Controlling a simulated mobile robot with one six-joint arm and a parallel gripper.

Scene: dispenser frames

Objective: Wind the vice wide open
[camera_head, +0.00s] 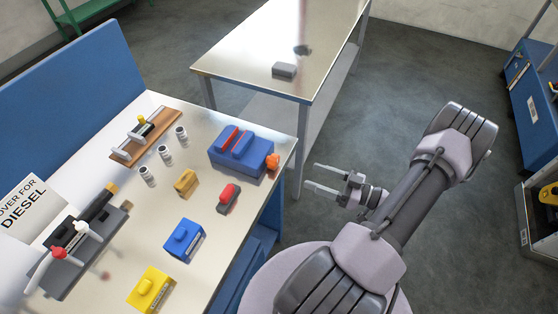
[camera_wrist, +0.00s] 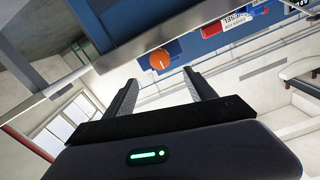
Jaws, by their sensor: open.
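The vice (camera_head: 232,160) is a blue block with red jaw faces on top, standing at the right edge of the light bench. Its orange knob (camera_head: 272,161) is on its right end, at the bench edge; the knob also shows as a round orange disc in the wrist view (camera_wrist: 160,60). My gripper (camera_head: 313,176) is open and empty, out over the floor to the right of the bench. Its fingers point left towards the knob, apart from it. In the wrist view the knob appears beyond and between the open fingertips (camera_wrist: 160,86). How wide the jaws stand is hard to tell.
The bench also holds a red-topped grey block (camera_head: 228,198), a tan block (camera_head: 186,183), a blue box (camera_head: 183,240), a yellow box (camera_head: 150,290), several small cylinders and a lever unit (camera_head: 75,255). A second table (camera_head: 250,60) stands behind. Floor between bench and arm is clear.

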